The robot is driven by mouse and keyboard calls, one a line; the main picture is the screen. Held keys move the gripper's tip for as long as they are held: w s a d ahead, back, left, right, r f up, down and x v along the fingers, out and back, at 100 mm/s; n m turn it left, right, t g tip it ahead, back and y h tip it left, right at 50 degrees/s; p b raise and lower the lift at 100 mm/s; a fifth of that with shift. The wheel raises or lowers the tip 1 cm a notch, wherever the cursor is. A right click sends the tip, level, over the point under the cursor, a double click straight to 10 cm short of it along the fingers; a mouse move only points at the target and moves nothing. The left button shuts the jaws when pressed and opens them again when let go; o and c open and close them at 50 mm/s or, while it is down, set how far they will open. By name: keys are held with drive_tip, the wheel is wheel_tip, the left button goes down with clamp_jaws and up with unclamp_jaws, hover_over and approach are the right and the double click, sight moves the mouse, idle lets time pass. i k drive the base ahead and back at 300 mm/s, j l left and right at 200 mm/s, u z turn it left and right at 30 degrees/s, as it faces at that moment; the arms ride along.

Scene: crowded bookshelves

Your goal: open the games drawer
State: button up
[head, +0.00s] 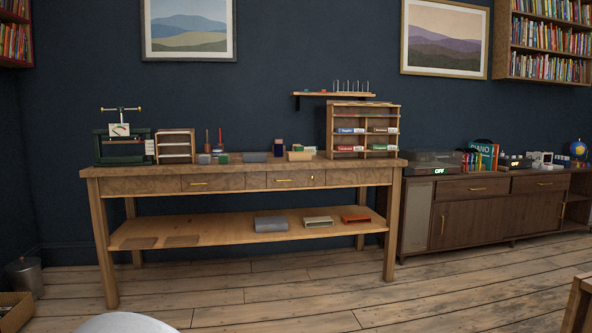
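No drawer has a label that I can read as games, so I cannot tell which one is the games drawer. The wooden workbench (240,170) has a row of drawer fronts under its top. Its left handled drawer (225,182) and right handled drawer (300,179) have brass handles and look shut. The dark sideboard (420,195) at the right has a left drawer (455,190) and a right drawer (525,184), also with brass handles and looking shut. My gripper is not in view.
Wooden floor (260,290) lies open before the workbench. A green press (118,140), a wooden rack (362,130) and small items stand on its top. A metal bin (25,275) and a wooden crate (14,312) are at left. A wooden furniture edge (577,305) shows lower right.

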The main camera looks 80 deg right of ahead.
sight(524, 184)
drive_tip(key=z, duration=4.3)
drive_tip(key=i+u, duration=0.1)
drive_tip(key=u, duration=0.25)
drive_tip(key=i+u, duration=0.15)
drive_tip(key=i, duration=0.95)
drive_tip(key=i+l+u, duration=0.1)
drive_tip(key=i, duration=1.05)
drive_tip(key=i+z, duration=0.3)
drive_tip(key=i, duration=0.2)
drive_tip(key=i+z, duration=0.3)
drive_tip(key=i, duration=0.25)
drive_tip(key=i+j+z, duration=0.25)
drive_tip(key=i, duration=0.25)
drive_tip(key=i+l+z, duration=0.15)
drive_tip(key=i+z, duration=0.35)
drive_tip(key=i, duration=1.5)
drive_tip(key=i+u, duration=0.25)
drive_tip(key=i, duration=0.3)
drive_tip(key=i+u, duration=0.25)
drive_tip(key=i, duration=0.25)
drive_tip(key=i+l+u, duration=0.15)
drive_tip(key=i+u, duration=0.15)
drive_tip(key=i, duration=0.25)
